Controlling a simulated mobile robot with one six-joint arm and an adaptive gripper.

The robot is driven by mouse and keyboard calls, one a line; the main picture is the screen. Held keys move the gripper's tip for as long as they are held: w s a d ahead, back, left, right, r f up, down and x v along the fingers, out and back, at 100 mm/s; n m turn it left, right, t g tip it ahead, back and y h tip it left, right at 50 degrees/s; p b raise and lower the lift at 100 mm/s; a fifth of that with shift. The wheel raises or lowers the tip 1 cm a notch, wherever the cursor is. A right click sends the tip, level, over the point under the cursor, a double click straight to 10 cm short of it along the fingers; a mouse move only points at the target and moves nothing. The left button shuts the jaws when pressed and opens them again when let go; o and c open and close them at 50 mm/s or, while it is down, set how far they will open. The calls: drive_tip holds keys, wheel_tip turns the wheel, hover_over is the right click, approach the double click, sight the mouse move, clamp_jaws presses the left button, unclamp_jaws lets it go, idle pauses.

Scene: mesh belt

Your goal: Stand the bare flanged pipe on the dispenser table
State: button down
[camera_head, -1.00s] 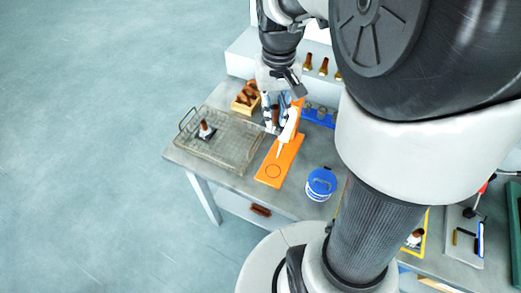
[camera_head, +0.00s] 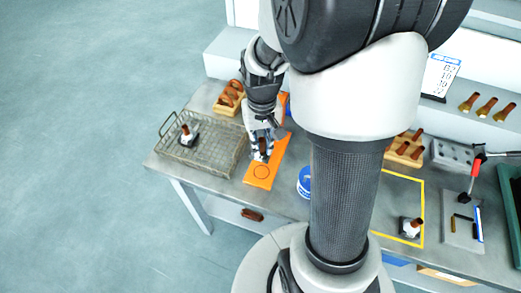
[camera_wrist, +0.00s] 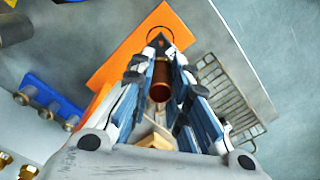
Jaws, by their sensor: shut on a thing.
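My gripper (camera_head: 262,147) is shut on a brown flanged pipe (camera_wrist: 161,80). In the wrist view the pipe stands between the two blue-padded fingers. The fingers hide its sides, and I cannot make out its flange. The dispenser table is an orange plate (camera_head: 257,181) with a dark ring marked near its front end. My gripper is over the plate, just behind the ring in the head view. The plate also shows behind the fingers in the wrist view (camera_wrist: 112,62). I cannot tell whether the pipe touches it. The gripper and arm hide most of the dispenser.
A blue tub (camera_head: 304,183) is close on the right. A wooden box (camera_head: 221,107) with brown parts is behind. A yellow-framed area (camera_head: 423,210) is farther right.

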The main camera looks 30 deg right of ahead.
sight(262, 153)
drive_tip(key=shift+f+b, duration=0.5)
drive_tip(key=shift+f, duration=1.45)
drive_tip(key=shift+f, duration=0.2)
drive_tip(key=c, duration=1.5)
unclamp_jaws()
